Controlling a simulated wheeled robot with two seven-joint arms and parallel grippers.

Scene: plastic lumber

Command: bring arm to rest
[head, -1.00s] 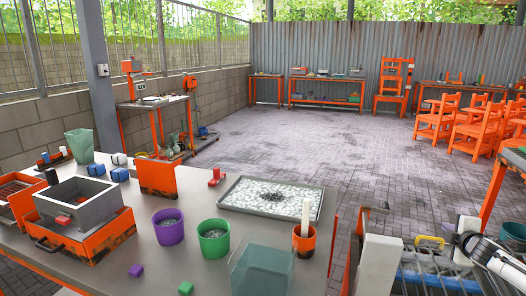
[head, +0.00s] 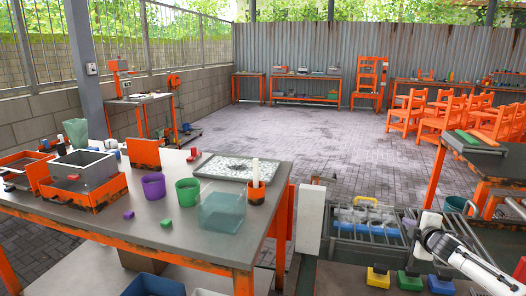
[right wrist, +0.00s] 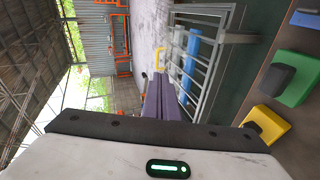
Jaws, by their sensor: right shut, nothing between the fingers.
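My right gripper (head: 410,224) is at the right of the head view, at the end of my white arm. It is beside the metal rack and above the level of the coloured blocks near the front edge. In the right wrist view its two purple-grey fingers (right wrist: 161,98) are together with nothing between them. The fingers point toward the yard and the corrugated wall, with the rack just to their right. My left gripper does not show in either view.
The metal rack (head: 347,243) is close to the right gripper. Yellow (head: 378,278), green (head: 410,281) and blue blocks stand below it. The orange-legged table (head: 160,236) at left holds bins, a purple cup (head: 153,186) and a tray (head: 207,166). The paved floor (head: 300,130) behind is open.

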